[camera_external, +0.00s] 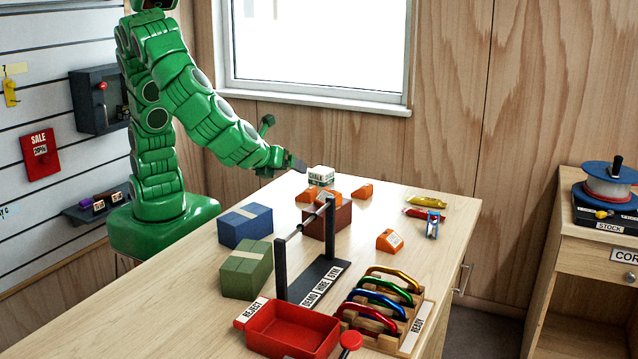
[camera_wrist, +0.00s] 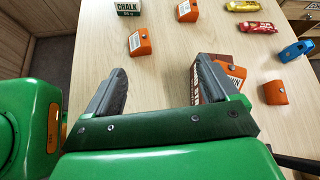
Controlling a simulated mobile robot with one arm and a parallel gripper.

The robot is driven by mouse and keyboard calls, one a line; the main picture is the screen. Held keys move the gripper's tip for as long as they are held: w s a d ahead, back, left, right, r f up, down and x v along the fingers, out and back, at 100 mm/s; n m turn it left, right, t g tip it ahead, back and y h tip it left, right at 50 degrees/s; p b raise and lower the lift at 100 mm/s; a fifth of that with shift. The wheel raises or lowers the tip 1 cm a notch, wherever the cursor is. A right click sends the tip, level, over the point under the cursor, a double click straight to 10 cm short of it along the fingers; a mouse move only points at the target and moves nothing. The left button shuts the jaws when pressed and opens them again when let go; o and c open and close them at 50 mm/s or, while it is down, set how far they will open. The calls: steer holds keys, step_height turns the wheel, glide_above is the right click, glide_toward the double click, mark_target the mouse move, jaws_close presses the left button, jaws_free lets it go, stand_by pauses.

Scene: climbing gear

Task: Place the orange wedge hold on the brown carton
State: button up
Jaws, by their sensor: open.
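Several orange wedge holds are in view. One (camera_external: 306,195) lies on the table left of the brown carton, near the chalk box; it also shows in the wrist view (camera_wrist: 139,42). Another (camera_external: 363,191) lies behind and right of the carton, and one (camera_external: 390,240) lies to its right. A further orange hold (camera_external: 329,196) appears to sit on top of the brown carton (camera_external: 338,223), partly behind the stand's bar. In the wrist view a finger covers much of the carton (camera_wrist: 206,60). My gripper (camera_wrist: 161,72) is open and empty, above the table near the chalk box.
A white chalk box (camera_external: 320,173) stands at the back. Blue (camera_external: 245,226) and green (camera_external: 246,269) cartons are at left. A black bar stand (camera_external: 330,215), a red tray (camera_external: 292,330) and a carabiner rack (camera_external: 384,310) fill the front. The table's right middle is mostly clear.

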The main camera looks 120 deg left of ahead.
steer(key=s+a+n+g+h, duration=0.25)
steer(key=s+n, duration=0.25)
steer(key=s, duration=0.3)
steer(key=s+a+n+g+h, duration=0.1)
steer(key=s+n+h, duration=0.3)
steer(key=s, duration=0.5)
steer(key=s+d+r+n+h, duration=0.1)
steer(key=s+d+n+h, duration=0.3)
steer(key=s+d+n, duration=0.4)
steer(key=s, duration=0.2)
steer(key=shift+s+r+h, duration=0.3)
steer(key=shift+r+h, duration=0.05)
